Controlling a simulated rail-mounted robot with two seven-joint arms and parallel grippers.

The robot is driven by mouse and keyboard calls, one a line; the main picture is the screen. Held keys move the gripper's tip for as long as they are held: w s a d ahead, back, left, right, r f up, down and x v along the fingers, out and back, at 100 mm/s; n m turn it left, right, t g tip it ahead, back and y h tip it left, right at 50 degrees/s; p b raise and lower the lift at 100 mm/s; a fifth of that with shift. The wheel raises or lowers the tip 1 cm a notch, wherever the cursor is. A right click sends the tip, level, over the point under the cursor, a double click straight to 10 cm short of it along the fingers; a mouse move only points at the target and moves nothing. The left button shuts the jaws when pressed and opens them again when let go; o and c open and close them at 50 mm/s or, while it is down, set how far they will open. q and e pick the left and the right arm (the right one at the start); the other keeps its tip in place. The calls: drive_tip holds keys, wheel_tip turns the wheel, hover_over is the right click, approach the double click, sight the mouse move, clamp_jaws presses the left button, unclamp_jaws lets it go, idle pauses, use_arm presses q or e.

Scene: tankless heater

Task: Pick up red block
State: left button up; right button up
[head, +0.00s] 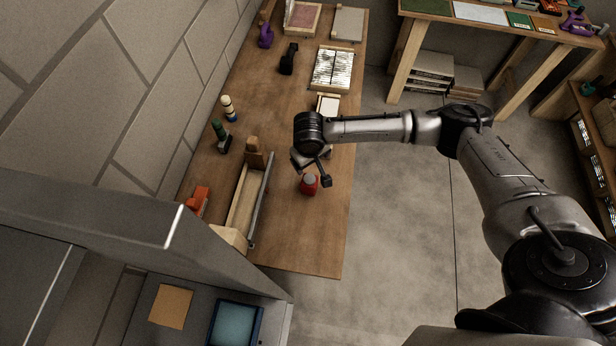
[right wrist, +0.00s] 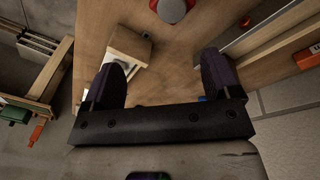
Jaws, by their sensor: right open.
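A small red block (head: 309,187) with a rounded grey top sits on the wooden workbench near its front right edge. It also shows at the top edge of the right wrist view (right wrist: 172,10), partly cut off. My right gripper (head: 312,170) is just above and behind it in the head view, partly overlapping it. In the right wrist view its two dark fingers (right wrist: 165,76) are wide apart with nothing between them, and the red block is beyond the fingertips. Whether they touch it cannot be told. My left gripper is not in view.
A wooden tray with a grey rail (head: 243,198) lies left of the red block. An orange-red tool (head: 198,199) sits by the wall. A white-topped wooden block (head: 328,105) stands behind my gripper. The bench (head: 305,250) in front is clear.

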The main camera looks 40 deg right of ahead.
sight(310, 179)
drive_tip(key=m, duration=0.3)
drive_tip(key=m+y, duration=0.1)
drive_tip(key=m, duration=0.2)
drive_tip(key=a+f+m+g, duration=0.1)
drive_tip(key=m, duration=0.2)
drive_tip(key=shift+s+m, duration=0.25)
drive_tip(key=shift+m, duration=0.15)
wheel_tip(310, 179, down, 8)
drive_tip(key=shift+b, duration=0.55)
drive_tip(key=f, duration=0.3)
drive_tip(key=shift+w+d+f, duration=0.15)
drive_tip(key=shift+d+f, duration=0.05)
drive_tip(key=shift+f, duration=0.15)
drive_tip(key=shift+f+b, duration=0.35)
drive_tip(key=shift+f, duration=0.4)
drive_tip(key=shift+c, duration=0.3)
drive_tip(key=c, duration=1.1)
